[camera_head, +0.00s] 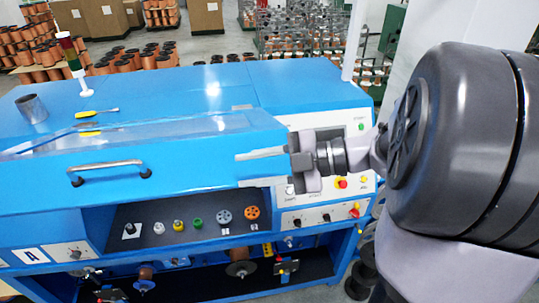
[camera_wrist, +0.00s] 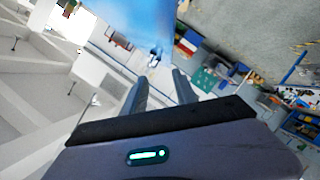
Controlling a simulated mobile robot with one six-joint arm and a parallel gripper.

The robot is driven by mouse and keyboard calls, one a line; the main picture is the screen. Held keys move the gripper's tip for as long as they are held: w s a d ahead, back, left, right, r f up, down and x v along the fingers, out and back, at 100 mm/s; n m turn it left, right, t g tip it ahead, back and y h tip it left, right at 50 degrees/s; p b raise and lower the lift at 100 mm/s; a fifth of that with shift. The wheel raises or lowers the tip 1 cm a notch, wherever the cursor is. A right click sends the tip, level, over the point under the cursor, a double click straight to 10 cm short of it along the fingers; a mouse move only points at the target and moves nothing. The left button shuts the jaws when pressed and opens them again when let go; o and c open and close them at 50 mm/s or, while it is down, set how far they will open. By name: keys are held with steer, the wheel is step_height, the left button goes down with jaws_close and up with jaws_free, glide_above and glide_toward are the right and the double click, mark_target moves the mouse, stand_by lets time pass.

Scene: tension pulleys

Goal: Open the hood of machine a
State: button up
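A silver bar handle (camera_head: 110,170) sits on the left part of the band. My gripper (camera_head: 238,169) is at the right end of the hood, its fingers pointing left, well right of the handle. The fingers are apart with nothing between them; in the wrist view my gripper (camera_wrist: 163,82) also shows a gap. Whether a finger touches the hood is unclear.
A metal cup (camera_head: 32,108) and screwdrivers (camera_head: 97,113) lie on the machine top behind the hood. A signal lamp (camera_head: 72,58) stands at the back left. A control panel (camera_head: 325,215) is below my gripper. Small pulleys (camera_head: 197,222) line the shelf under the hood.

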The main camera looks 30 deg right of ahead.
steer(key=shift+s+d+r, duration=0.25)
steer(key=shift+d+r, duration=0.05)
steer(key=shift+d, duration=0.4)
steer(key=shift+s+d+r, duration=0.2)
steer(key=shift+d+r, duration=0.05)
steer(key=shift+d, duration=0.4)
steer(key=shift+s+d+r, duration=0.25)
steer(key=shift+d+r, duration=0.05)
steer(key=shift+d, duration=0.4)
